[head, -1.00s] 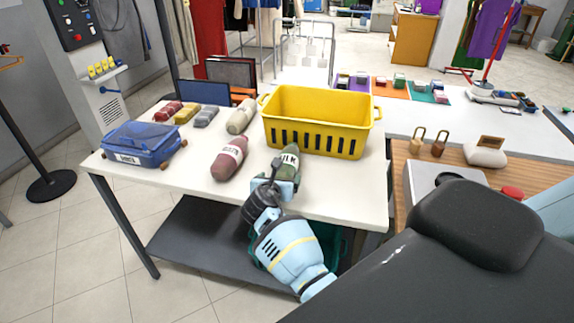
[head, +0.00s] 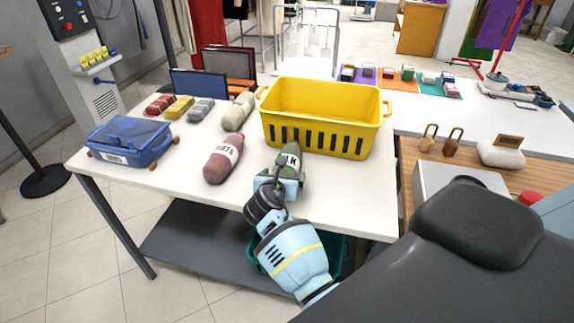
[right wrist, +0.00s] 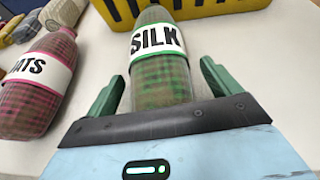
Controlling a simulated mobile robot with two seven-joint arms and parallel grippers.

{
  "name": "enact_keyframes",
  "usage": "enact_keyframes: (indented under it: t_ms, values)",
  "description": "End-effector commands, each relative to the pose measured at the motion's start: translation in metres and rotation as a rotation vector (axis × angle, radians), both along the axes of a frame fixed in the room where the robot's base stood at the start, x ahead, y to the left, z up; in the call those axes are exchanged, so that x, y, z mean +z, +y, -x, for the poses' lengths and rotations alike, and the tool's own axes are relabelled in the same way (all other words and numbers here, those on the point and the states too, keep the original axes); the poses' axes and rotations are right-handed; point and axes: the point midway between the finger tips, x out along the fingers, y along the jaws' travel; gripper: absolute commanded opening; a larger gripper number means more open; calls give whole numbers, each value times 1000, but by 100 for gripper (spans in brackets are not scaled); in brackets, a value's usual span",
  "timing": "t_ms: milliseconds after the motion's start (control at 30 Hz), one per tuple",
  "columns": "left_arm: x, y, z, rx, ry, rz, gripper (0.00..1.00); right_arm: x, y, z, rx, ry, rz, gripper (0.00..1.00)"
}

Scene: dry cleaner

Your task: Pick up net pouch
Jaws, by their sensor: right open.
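A green, net-textured pouch labelled SILK (head: 292,157) lies on the white table in front of the yellow basket. It shows large in the right wrist view (right wrist: 158,75). My right gripper (head: 279,180) is open at the pouch's near end. In the right wrist view, the green fingers of this gripper (right wrist: 161,88) stand on either side of the pouch, with gaps visible on both sides. A dark red pouch (head: 223,163) with a label ending in "ATS" lies to the left. A cream pouch (head: 238,112) lies farther back; its label is unreadable. My left gripper is out of view.
The yellow basket (head: 325,128) stands just behind the green pouch. A blue lidded case (head: 128,140) and small red, yellow and grey bundles (head: 180,108) are at the table's left. A wooden counter (head: 468,165) stands to the right. The table's front left (head: 190,187) is clear.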

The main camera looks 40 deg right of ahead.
Motion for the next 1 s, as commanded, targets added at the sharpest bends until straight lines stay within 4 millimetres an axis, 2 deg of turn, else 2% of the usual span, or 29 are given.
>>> enact_keyframes:
  t_ms: [267,700,1000]
  values:
    - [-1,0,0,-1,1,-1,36,1,0,0,1,-2,1,89]
    - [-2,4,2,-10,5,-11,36,1,0,0,1,-2,0,33]
    - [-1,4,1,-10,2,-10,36,3,0,-1,0,-4,1,32]
